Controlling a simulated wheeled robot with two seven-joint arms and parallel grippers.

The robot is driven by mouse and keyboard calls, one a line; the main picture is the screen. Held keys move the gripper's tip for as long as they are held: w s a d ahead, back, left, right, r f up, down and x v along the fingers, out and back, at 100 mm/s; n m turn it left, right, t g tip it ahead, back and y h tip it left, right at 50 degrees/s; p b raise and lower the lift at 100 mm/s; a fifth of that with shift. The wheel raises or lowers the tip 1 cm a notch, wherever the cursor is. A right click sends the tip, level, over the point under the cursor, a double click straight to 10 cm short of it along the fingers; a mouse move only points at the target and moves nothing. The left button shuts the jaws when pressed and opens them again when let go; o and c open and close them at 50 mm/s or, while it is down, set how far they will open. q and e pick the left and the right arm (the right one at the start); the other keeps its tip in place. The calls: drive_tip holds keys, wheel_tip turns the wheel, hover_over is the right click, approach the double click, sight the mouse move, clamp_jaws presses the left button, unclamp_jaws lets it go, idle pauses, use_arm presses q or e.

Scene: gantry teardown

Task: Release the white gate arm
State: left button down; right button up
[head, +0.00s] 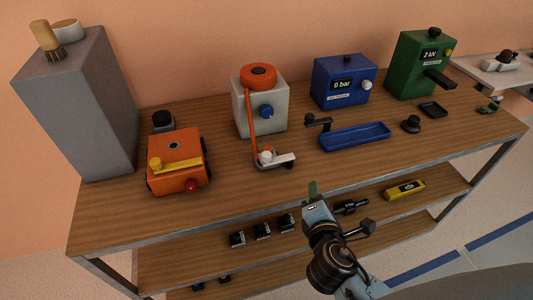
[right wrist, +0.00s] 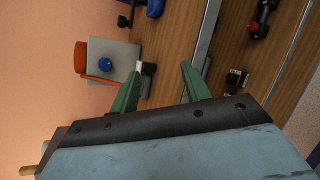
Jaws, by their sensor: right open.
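A small white arm (head: 284,161), taken as the white gate arm, lies near the bench's front edge at the foot of an orange bar (head: 251,127). The bar runs down from the orange-capped grey box (head: 260,112) with a blue knob. The white arm also shows in the right wrist view (right wrist: 148,68), close to the tip of one finger. My right gripper (head: 313,190) is in front of the bench edge, right of and nearer than the white arm. Its green fingers (right wrist: 160,76) are apart with nothing held between them. My left gripper is out of view.
An orange machine (head: 177,161) with a yellow lever stands left. A blue tray (head: 354,136), blue gauge box (head: 343,82) and green box (head: 421,64) stand right. Small black blocks (head: 262,230) and a yellow level (head: 404,189) lie on the shelf below.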

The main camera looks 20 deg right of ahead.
sight(268, 158)
drive_tip(key=w+a+r+n+t+y, duration=0.1)
drive_tip(key=w+a+n+t+y, duration=0.2)
drive_tip(key=n, duration=0.5)
drive_tip(key=w+a+n+t+y, duration=0.1)
drive_tip(key=a+n+t+y, duration=0.1)
drive_tip(key=a+n, duration=0.45)
drive_tip(key=shift+n, duration=0.75)
drive_tip(key=w, duration=0.4)
drive_tip(key=w+d, duration=0.1)
drive_tip(key=w, duration=0.3)
drive_tip(key=w+d, duration=0.1)
drive_tip(key=w, duration=0.4)
drive_tip(key=shift+d+r, duration=0.15)
drive_tip(key=shift+d, duration=0.1)
clamp_jaws()
